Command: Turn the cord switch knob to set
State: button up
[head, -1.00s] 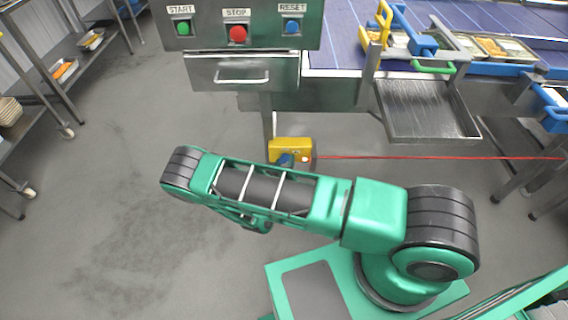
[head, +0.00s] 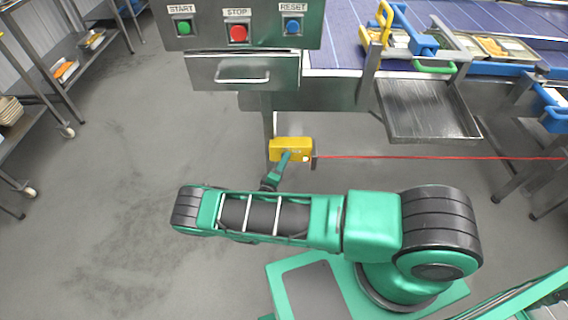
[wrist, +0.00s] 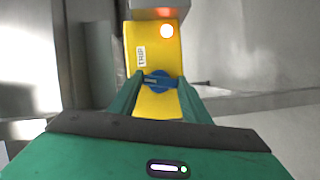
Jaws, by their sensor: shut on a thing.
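The cord switch is a yellow box (head: 290,144) on the post under the control panel; it also shows in the wrist view (wrist: 153,52) with a TRIP label and a lit orange lamp. Its blue knob (wrist: 158,81) sits between my gripper's (wrist: 158,84) two green fingers, which are shut on it. The knob's bar looks roughly crosswise in the wrist view. In the head view my gripper (head: 284,158) reaches up to the box's lower front, and the knob is hidden there. A red cord (head: 430,157) runs right from the box.
The control panel (head: 262,20) with START, STOP and RESET buttons and a drawer (head: 242,75) is above the box. A metal tray (head: 428,112) hangs off the conveyor (head: 340,50) at right. Shelves (head: 75,60) stand at left. The floor between is clear.

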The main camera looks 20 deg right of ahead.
jog(key=shift+a+f+n+t, duration=0.1)
jog(key=shift+f+n+t, duration=0.05)
jog(key=shift+n, duration=0.4)
jog(key=shift+a+f+n+t, duration=0.1)
jog(key=shift+n+t, duration=0.05)
jog(key=shift+n, duration=0.4)
jog(key=shift+h, duration=0.3)
jog(key=o, duration=1)
jog(key=shift+o, duration=0.2)
jog(key=shift+d, duration=0.1)
jog(key=shift+r, duration=0.1)
jog(key=v, duration=1)
jog(key=shift+s+a, duration=0.25)
jog(key=shift+a, duration=0.05)
